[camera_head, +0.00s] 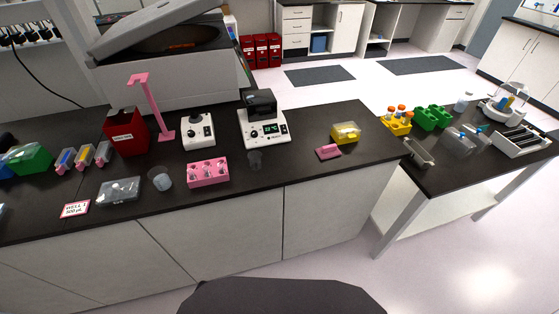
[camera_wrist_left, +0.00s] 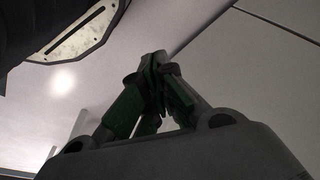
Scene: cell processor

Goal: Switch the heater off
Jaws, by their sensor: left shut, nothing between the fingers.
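My right gripper is in neither view.
Bare bench lies in front of the device.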

